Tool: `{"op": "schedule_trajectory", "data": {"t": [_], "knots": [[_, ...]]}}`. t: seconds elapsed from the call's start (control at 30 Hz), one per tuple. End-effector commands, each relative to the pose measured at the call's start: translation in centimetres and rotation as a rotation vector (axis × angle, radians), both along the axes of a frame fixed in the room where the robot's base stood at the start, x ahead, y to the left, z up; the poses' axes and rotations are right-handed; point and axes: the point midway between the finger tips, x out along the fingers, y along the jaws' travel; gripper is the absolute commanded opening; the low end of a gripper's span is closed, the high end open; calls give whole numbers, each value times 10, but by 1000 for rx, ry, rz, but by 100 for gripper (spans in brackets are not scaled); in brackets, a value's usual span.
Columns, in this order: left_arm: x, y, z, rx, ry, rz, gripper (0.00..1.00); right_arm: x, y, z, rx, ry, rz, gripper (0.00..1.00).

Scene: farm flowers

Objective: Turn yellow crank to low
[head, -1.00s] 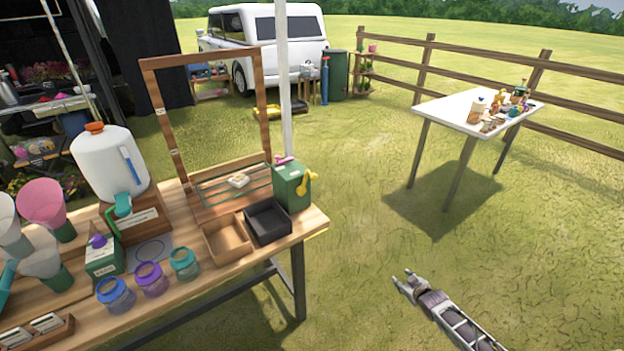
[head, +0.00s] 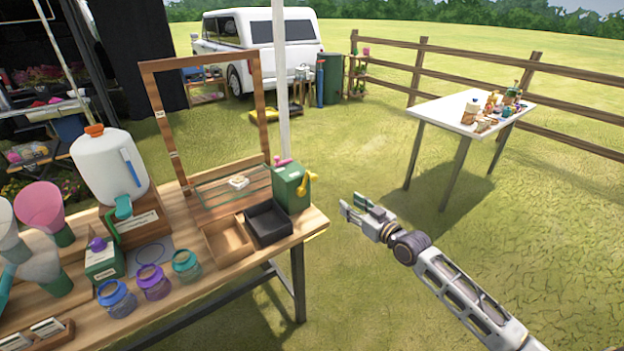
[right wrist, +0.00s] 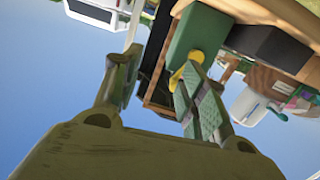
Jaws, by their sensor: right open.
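The yellow crank (head: 306,186) is on the right side of a green box (head: 289,190) at the right end of the wooden table. In the right wrist view the yellow crank (right wrist: 187,68) shows beside the green box (right wrist: 200,38), partly hidden behind one of my fingers. My right gripper (head: 350,207) is open and empty, to the right of the crank and apart from it in the head view. It also shows in the right wrist view (right wrist: 160,90), fingers spread. My left gripper is not in view.
A black tray (head: 268,222) and a wooden tray (head: 228,240) sit in front of the green box. A wooden frame (head: 150,95) stands behind. A white table (head: 455,112) stands further off at right. Grass between the tables is clear.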

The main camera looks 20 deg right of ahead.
Motion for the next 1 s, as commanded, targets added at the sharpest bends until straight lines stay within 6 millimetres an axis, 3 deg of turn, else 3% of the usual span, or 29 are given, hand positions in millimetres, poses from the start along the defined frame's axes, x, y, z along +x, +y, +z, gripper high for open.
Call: {"op": "schedule_trajectory", "data": {"t": [0.1, 0.27, 1.0], "knots": [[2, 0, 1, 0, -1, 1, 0, -6, 20, 27, 33, -37, 39, 42], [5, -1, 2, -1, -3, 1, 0, -14, 40, 52, 67, -70, 81, 42], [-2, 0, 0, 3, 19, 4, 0, -15, 41, 53, -2, -102, 93, 42]]}}
